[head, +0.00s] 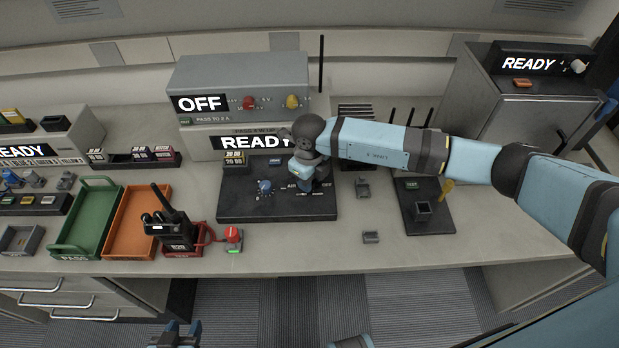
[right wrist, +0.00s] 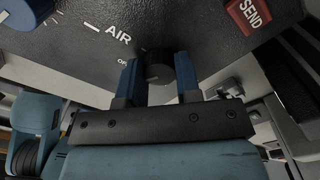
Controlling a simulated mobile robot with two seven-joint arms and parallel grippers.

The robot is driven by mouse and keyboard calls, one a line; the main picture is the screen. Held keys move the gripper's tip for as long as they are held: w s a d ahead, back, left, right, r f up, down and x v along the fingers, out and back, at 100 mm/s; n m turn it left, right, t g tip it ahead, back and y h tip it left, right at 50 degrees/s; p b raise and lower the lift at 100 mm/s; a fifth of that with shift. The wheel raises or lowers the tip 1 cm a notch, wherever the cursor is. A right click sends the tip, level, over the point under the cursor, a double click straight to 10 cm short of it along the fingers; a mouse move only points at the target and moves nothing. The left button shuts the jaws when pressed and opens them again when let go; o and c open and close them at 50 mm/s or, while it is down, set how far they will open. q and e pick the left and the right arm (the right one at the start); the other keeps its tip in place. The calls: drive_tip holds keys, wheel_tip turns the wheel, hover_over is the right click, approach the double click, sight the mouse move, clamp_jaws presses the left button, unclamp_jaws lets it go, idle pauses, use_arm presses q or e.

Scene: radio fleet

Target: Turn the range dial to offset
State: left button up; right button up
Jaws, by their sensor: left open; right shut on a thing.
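The dark control panel (head: 235,207) lies on the bench below the lit READY display (head: 250,142). My right gripper (head: 306,190) is over its right half. In the right wrist view its two blue fingers (right wrist: 158,75) are shut on a dark round dial (right wrist: 159,70). A small label starting with "O" sits beside the dial; the rest of it and the dial's pointer are hard to read. A blue knob (head: 265,187) stands left of it, near the word AIR. My left gripper (head: 180,335) is open and empty at the bottom edge, in front of the bench.
A radio (head: 170,222) stands in a red holder left of the panel, beside a red-topped button (head: 232,236). Green (head: 83,228) and orange (head: 135,225) trays lie further left. A small dark fixture (head: 424,217) is on the right. The bench front is mostly clear.

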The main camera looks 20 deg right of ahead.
idle(0.4)
drive_tip(key=o, duration=0.9)
wheel_tip(320, 180, up, 14)
drive_tip(key=shift+f+b, duration=0.1)
drive_tip(key=shift+b, duration=0.3)
